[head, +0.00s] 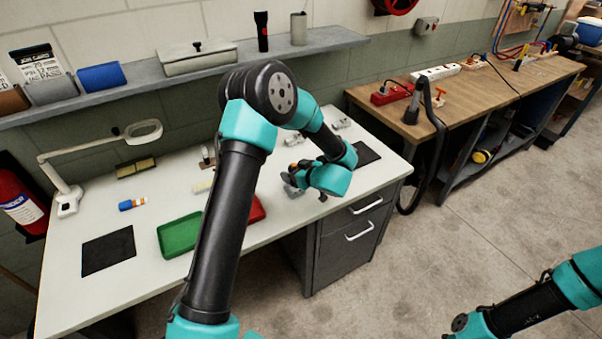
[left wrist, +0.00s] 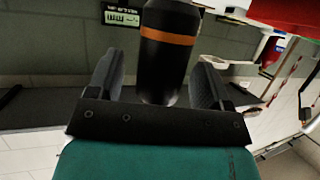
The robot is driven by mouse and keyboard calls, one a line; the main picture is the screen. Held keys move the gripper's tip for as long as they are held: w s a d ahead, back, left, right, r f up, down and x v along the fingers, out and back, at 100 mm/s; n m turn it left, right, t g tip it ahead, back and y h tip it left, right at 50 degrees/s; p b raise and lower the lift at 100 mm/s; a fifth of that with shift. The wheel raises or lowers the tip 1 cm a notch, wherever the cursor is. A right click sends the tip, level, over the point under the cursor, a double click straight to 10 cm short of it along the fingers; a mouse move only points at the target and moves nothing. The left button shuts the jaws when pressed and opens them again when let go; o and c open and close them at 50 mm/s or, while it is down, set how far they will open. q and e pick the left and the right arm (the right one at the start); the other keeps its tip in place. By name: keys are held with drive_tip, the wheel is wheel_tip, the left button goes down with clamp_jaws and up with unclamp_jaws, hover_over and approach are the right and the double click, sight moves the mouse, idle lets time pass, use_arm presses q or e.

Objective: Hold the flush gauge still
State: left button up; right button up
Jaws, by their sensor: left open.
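A black cylinder with an orange band (left wrist: 168,38) stands out between the two fingers of my left gripper (left wrist: 158,78) in the left wrist view. It looks like the flush gauge, but I cannot be sure. The fingers are apart, with a clear gap on its left side and a narrower one on its right. In the head view my left gripper (head: 293,184) is over the right part of the white bench, with a small orange spot (head: 293,168) beside it. The wrist hides most of that place. My right arm enters at the lower right; its gripper is out of the frame.
The white bench (head: 160,186) carries a green tray (head: 180,235), a partly hidden red tray (head: 257,210), dark mats (head: 108,252), a blue-and-orange item (head: 132,204) and a magnifier lamp (head: 68,200). A shelf runs above. A wooden bench (head: 480,88) stands at the right.

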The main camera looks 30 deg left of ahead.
use_arm(q)
drive_tip(key=shift+a+f, duration=0.1)
drive_tip(key=shift+a, duration=0.05)
drive_tip(key=shift+c, duration=0.2)
drive_tip(key=c, duration=1.2)
drive_tip(key=shift+o, duration=0.2)
use_arm(e)
drive_tip(key=shift+c, duration=0.2)
clamp_jaws()
idle(1.1)
